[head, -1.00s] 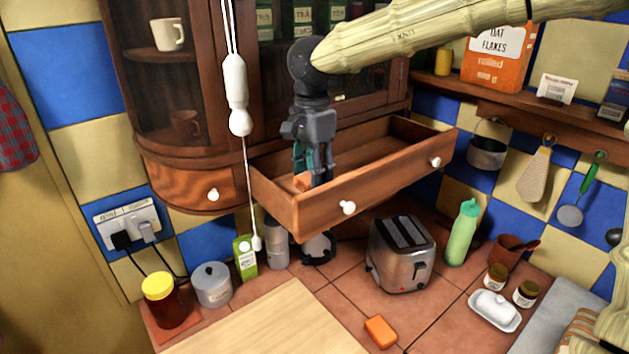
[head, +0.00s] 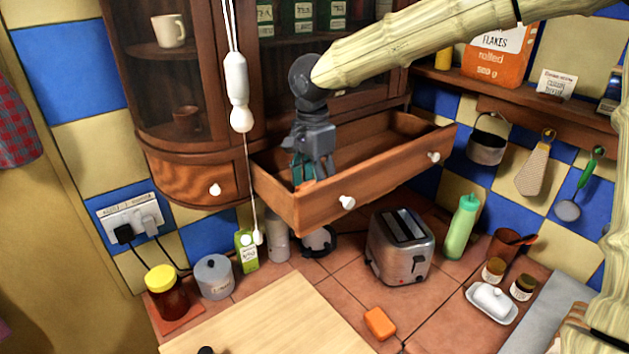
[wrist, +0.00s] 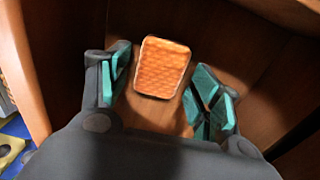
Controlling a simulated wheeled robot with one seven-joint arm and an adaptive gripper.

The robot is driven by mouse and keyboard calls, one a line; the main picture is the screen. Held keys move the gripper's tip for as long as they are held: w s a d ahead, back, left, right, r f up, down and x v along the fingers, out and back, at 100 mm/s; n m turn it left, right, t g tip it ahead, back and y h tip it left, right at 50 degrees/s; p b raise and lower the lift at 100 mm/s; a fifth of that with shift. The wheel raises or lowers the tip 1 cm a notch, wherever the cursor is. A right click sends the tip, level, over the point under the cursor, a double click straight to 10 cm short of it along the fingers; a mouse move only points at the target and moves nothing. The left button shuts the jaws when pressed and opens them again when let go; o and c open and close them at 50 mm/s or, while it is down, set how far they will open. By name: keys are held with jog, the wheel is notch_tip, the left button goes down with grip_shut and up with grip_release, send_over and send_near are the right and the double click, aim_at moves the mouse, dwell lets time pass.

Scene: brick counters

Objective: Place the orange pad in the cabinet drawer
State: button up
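The orange pad (wrist: 163,67) shows in the wrist view as a rounded rectangle with a quilted surface. It lies inside the cabinet drawer (head: 365,187), apparently on the drawer's wooden floor. The drawer is pulled out, with two white knobs on its front. My gripper (wrist: 160,80) is open, with its teal fingertips on either side of the pad and gaps between. In the head view my gripper (head: 303,180) reaches down into the left part of the drawer. The drawer front and my fingers hide the pad there.
A smooth orange block (head: 380,323) lies on the tiled counter in front of the toaster (head: 400,247). A white pull cord (head: 238,95) hangs left of my gripper, in front of the cabinet. The right part of the drawer looks empty.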

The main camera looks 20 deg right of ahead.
jog(key=shift+r, duration=0.15)
notch_tip(320, 180, up, 12)
jog(key=b, duration=0.3)
dwell(0.4)
